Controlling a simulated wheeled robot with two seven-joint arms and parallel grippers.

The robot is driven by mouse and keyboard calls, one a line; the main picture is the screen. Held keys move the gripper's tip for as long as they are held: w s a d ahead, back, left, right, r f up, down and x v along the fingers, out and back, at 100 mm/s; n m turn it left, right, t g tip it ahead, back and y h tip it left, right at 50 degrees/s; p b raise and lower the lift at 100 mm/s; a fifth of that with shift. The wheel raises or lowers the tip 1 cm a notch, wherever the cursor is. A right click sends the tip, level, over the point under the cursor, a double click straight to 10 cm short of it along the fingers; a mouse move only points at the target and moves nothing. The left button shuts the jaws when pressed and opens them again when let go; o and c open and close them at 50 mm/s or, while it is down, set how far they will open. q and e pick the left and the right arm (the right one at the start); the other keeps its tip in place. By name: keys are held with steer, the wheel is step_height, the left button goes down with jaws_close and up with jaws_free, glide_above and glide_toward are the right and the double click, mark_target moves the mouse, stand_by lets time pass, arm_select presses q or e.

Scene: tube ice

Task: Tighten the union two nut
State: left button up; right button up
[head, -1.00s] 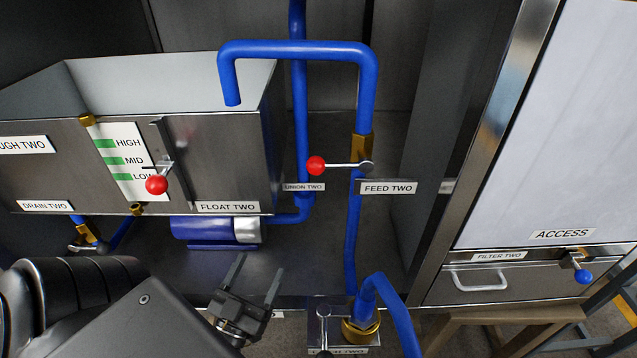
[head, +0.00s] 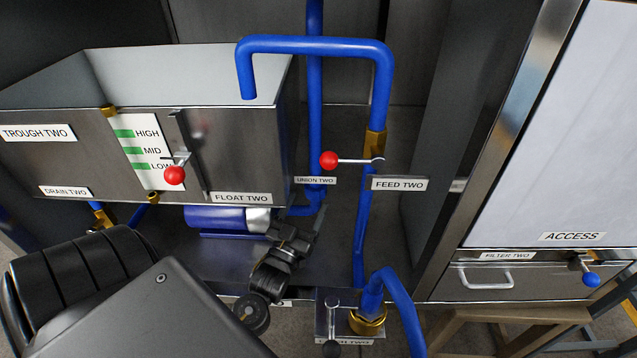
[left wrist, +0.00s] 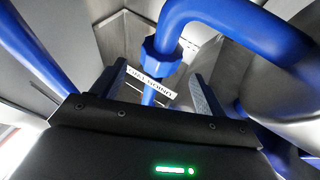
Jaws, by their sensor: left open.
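The union two nut (left wrist: 161,59) is a blue hex collar on the blue pipe, seen in the left wrist view above the UNION TWO label (left wrist: 152,86). In the head view the UNION TWO label (head: 316,181) hangs on the vertical pipe right of the trough, and the nut there is mostly hidden by my gripper. My left gripper (head: 304,222) reaches up to the pipe just below that label. In the left wrist view its two fingers (left wrist: 160,92) are apart, one on each side of the pipe and label. The nut appears just beyond the fingertips, not gripped. My right gripper does not show.
The FEED TWO pipe (head: 375,90) with a red-knobbed lever (head: 329,160) stands right of the union. The steel trough (head: 80,165) and blue pump (head: 215,217) are at left. A blue hose with brass fitting (head: 368,322) rises in front.

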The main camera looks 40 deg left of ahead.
mark_target(316, 189)
arm_select(q)
steer(key=x, duration=0.4)
steer(key=f+x, duration=0.1)
steer(key=x, duration=0.1)
steer(key=shift+w+a+p, duration=0.1)
steer(key=shift+w+p, duration=0.2)
steer(key=shift+x, duration=0.8)
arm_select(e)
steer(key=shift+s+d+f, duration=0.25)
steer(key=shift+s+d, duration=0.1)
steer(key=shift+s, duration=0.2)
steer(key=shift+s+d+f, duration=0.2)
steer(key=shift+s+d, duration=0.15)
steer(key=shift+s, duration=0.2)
